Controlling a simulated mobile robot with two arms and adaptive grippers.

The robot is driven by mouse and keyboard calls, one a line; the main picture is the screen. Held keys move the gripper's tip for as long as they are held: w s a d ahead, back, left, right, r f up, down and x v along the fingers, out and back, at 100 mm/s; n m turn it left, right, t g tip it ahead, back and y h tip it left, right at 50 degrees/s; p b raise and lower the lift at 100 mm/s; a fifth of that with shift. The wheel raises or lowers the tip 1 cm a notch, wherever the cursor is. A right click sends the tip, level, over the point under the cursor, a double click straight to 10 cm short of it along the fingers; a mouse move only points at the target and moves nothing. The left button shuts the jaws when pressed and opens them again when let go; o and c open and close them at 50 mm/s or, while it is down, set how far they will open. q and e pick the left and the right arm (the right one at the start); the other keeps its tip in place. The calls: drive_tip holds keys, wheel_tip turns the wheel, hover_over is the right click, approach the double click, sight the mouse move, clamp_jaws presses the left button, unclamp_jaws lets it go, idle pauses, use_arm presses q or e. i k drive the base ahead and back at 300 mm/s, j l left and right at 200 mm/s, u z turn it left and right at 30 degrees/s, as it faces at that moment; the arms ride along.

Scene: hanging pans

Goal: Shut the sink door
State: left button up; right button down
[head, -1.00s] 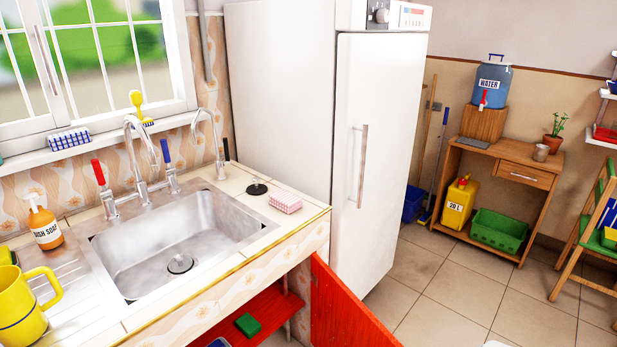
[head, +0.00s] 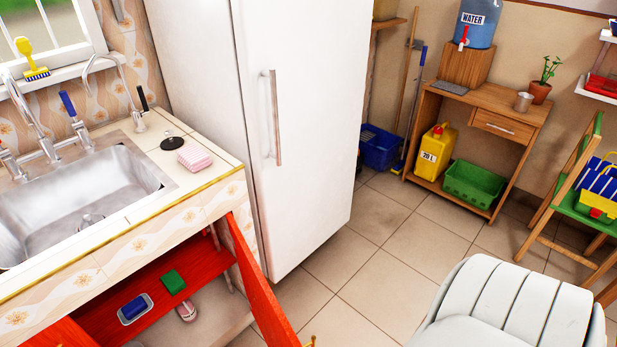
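The red sink door (head: 262,285) stands open at the right end of the cabinet under the sink (head: 85,200). It swings out toward the bottom of the head view, and its lower part is cut off by the frame edge. A small gold piece, perhaps its knob, shows at the bottom edge beside it. The opening shows a red shelf (head: 95,290) with a green sponge (head: 173,281) and a blue item in a dish (head: 134,308). Another red panel (head: 62,335) shows at the bottom left; I cannot tell whether it is a door. Neither gripper is in view.
A white fridge (head: 312,150) stands right of the sink cabinet, close to the open door. Tiled floor (head: 375,260) is clear in front of the fridge. A wooden desk (head: 480,120) with a green crate (head: 472,184) and a green-and-wood chair (head: 570,190) are farther right.

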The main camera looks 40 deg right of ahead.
sight(276, 330)
drive_tip(key=k+l, duration=0.1)
drive_tip(key=l, duration=0.3)
drive_tip(key=k+l, duration=0.1)
drive_tip(key=l, duration=0.3)
drive_tip(key=k+l, duration=0.1)
drive_tip(key=l, duration=0.3)
drive_tip(key=k+l+u, duration=0.1)
drive_tip(key=l, duration=0.3)
